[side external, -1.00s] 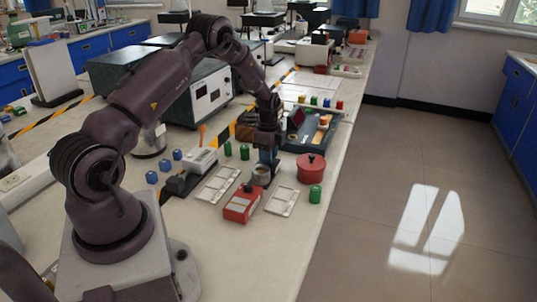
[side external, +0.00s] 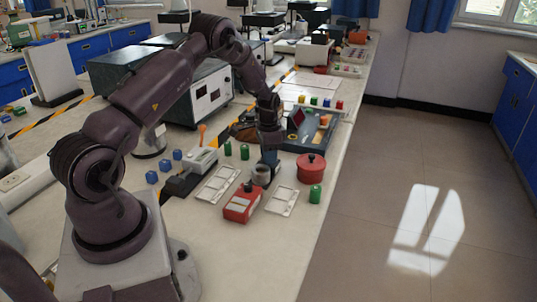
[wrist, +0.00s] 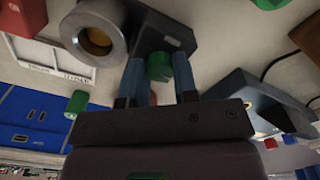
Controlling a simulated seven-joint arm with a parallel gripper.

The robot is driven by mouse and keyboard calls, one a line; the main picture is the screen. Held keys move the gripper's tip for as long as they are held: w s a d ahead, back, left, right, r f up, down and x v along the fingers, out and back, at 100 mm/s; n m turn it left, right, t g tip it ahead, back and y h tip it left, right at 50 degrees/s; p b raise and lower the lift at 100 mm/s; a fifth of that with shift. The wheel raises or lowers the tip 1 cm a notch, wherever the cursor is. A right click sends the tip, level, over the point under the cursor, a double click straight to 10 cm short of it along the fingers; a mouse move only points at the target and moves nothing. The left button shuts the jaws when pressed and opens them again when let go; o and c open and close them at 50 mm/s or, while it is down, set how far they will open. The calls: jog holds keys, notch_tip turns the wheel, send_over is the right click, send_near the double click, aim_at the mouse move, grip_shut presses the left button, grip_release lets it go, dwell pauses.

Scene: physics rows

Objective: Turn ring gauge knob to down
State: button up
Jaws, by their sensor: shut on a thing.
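The ring gauge shows in the wrist view as a silver ring (wrist: 95,38) on a dark grey body (wrist: 160,32). It also stands on the bench in the side view (side external: 262,176). My gripper (wrist: 158,68) is at the gauge, its two blue-grey fingers on either side of a green piece (wrist: 159,66) against the dark body. I take this piece for the knob, and the fingers are shut on it. The knob's pointing direction cannot be read. In the side view my gripper (side external: 269,158) is low beside the ring and hides the knob.
A red box (side external: 242,203) with a black knob and a white tray (side external: 282,201) are in front of the gauge. A red pot (side external: 311,167) and a green cylinder (side external: 315,194) stand to the right. A dark blue tray (side external: 312,140) with parts lies behind.

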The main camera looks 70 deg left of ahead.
jog(key=n, duration=0.5)
jog(key=shift+n, duration=0.4)
jog(key=n, duration=0.9)
jog(key=shift+n, duration=2.3)
jog(key=o, duration=0.6)
jog(key=shift+o, duration=0.2)
notch_tip(320, 180, up, 13)
